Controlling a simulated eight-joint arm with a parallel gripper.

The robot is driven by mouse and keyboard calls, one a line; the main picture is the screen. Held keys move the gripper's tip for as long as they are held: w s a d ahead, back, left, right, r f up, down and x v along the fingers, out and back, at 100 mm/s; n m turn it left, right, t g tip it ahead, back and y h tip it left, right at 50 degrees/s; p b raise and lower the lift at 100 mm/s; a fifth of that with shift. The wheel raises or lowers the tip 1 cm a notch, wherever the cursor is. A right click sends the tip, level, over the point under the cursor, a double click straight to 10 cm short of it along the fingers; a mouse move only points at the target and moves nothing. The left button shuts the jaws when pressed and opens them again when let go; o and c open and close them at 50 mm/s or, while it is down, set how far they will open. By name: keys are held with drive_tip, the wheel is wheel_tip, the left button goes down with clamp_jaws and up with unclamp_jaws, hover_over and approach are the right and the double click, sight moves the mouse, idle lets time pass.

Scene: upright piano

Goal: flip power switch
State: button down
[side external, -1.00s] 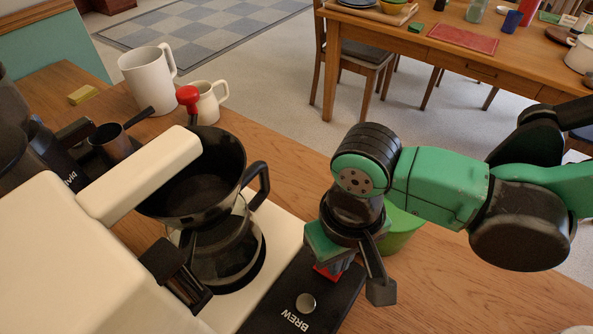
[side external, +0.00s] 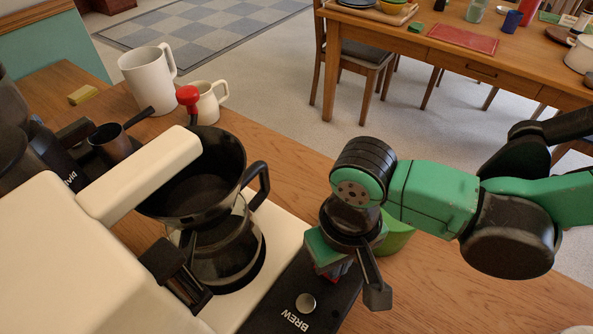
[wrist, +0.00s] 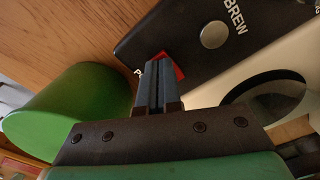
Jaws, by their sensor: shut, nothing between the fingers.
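The coffee machine (side external: 90,255) is cream with a black front panel (side external: 270,310) marked BREW; the panel also shows in the wrist view (wrist: 190,35). A red power switch (wrist: 174,66) sits on this panel beside partly covered lettering that starts with P. My gripper (wrist: 157,66) is shut and empty, its fingertips over the switch and hiding most of it. I cannot tell whether they touch it or which way it is set. In the side view my gripper (side external: 335,272) points down at the panel, and only a little red shows by the fingers.
A round metal button (side external: 305,303) is on the panel near BREW. A green bowl (wrist: 70,110) stands on the wooden counter close beside my gripper. A glass carafe (side external: 222,255) sits under the black filter basket (side external: 200,185).

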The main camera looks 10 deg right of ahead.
drive_tip(key=shift+r, duration=3.5)
drive_tip(key=w+d+r+t, duration=0.1)
drive_tip(key=w+d, duration=0.1)
drive_tip(key=d, duration=0.2)
drive_tip(key=w+d+r+m+t+y, duration=0.1)
drive_tip(key=d, duration=0.3)
drive_tip(key=w+d, duration=0.2)
drive_tip(key=d, duration=0.2)
drive_tip(key=shift+w+r+m+t+y, duration=0.3)
drive_tip(key=shift+w+r+t, duration=0.05)
drive_tip(key=shift+r+t, duration=0.05)
drive_tip(key=d+m+t+h, duration=0.1)
drive_tip(key=d+t, duration=0.3)
drive_tip(key=d, duration=0.9)
drive_tip(key=shift+d+h, duration=0.3)
drive_tip(key=shift+d, duration=0.05)
